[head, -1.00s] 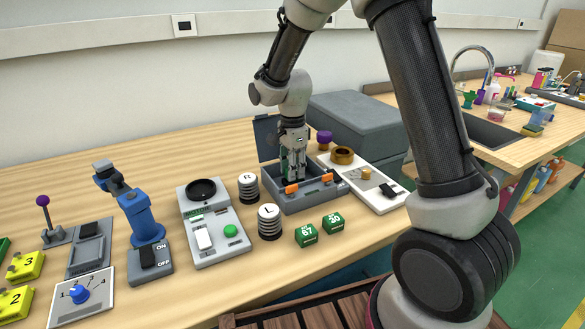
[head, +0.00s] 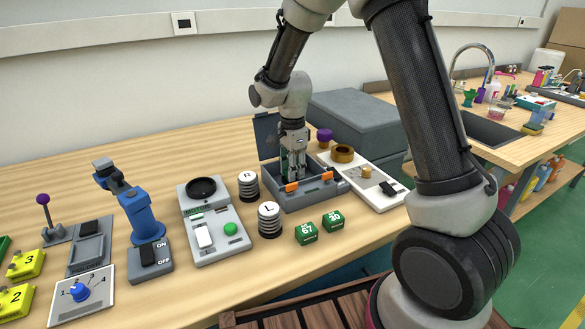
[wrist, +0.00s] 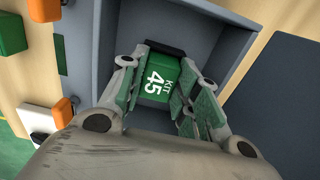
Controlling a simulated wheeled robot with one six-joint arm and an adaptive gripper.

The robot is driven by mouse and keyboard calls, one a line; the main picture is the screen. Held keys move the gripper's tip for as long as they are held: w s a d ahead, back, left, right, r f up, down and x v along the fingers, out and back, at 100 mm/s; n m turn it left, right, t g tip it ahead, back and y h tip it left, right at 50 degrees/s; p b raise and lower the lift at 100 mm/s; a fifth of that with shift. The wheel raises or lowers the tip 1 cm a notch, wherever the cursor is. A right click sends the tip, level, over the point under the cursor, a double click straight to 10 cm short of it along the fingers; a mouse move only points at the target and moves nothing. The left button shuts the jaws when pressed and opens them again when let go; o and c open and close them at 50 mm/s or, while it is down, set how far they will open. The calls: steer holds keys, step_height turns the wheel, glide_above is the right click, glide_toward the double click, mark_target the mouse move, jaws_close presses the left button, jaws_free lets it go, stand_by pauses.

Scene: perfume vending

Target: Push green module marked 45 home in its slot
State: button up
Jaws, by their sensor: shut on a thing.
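The green module marked KIT 45 (wrist: 159,77) is between my gripper's fingers in the wrist view, with its label facing the camera. My gripper (wrist: 158,95) is shut on it, one finger on each side. In the head view my gripper (head: 293,176) points down into an open grey box (head: 303,203) with a raised lid (head: 268,136). The module is mostly hidden there by the fingers. A dark block (wrist: 165,47) lies at the module's far end in the wrist view. How deep the module sits in its slot cannot be told.
Two orange latches (head: 292,187) are on the box's front. Green cubes (head: 306,234) lie before it. Striped cylinders marked L (head: 269,220) and R (head: 248,187) stand to its left. A white panel (head: 385,195) is at right, and a large grey case (head: 352,120) behind.

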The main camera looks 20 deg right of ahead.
steer(key=shift+f, duration=0.45)
stand_by(0.3)
steer(key=shift+s+f, duration=0.15)
steer(key=shift+f, duration=0.1)
stand_by(0.5)
steer(key=o, duration=1.1)
steer(key=shift+f, duration=0.1)
steer(key=shift+c, duration=0.2)
steer(key=shift+o, duration=0.2)
steer(key=shift+o, duration=0.4)
steer(key=o, duration=0.5)
steer(key=shift+r, duration=0.2)
